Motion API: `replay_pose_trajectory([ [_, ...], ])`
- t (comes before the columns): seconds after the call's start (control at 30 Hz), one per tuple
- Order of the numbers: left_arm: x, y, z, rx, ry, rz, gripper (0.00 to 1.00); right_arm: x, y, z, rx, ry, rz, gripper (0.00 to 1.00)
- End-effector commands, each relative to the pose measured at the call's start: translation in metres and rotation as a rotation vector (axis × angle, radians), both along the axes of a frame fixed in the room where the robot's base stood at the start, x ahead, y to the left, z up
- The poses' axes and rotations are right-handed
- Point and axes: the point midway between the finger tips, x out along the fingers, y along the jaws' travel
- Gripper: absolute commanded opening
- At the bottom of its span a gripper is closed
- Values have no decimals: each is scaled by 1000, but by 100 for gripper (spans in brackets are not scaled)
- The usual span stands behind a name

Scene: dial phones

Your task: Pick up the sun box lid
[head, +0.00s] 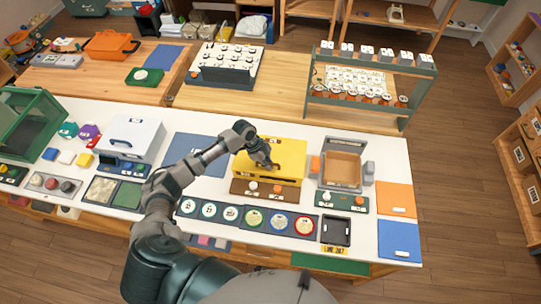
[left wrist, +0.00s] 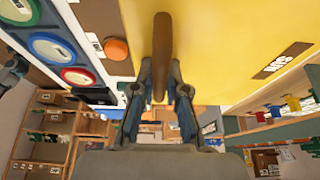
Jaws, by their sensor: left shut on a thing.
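The sun box (head: 290,172) is yellow and stands on the white table, right of centre in the head view. Its flat yellow lid (left wrist: 225,40) fills the upper right of the left wrist view and bears a brown label reading SUN. A brown bar handle (left wrist: 162,50) runs along the lid. My left gripper (head: 264,162) is over the lid in the head view. In the left wrist view its two fingers (left wrist: 159,88) are shut on the handle, one on each side. I cannot tell whether the lid is lifted. My right gripper is not in view.
A brown panel with knobs (head: 265,191) lies before the box. A grey-rimmed open box (head: 341,168) stands to its right. A white box (head: 130,137) stands left, beyond a blue mat (head: 195,150). Round dials (head: 253,219) line the front. A shelf rack (head: 372,85) stands behind.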

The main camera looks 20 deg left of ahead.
Motion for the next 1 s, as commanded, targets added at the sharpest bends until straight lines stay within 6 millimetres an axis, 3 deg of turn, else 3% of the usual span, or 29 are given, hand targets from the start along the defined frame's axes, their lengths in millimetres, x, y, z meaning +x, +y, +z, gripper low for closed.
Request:
replay_pose_trajectory([
  [0.33,1,0,7,-1,-4,0,0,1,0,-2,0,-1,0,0],
  [0.57,0,0,38,0,-6,-1,0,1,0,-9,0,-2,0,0],
  [1.0,-87,-35,43,1,-1,-4,0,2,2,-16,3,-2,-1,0],
])
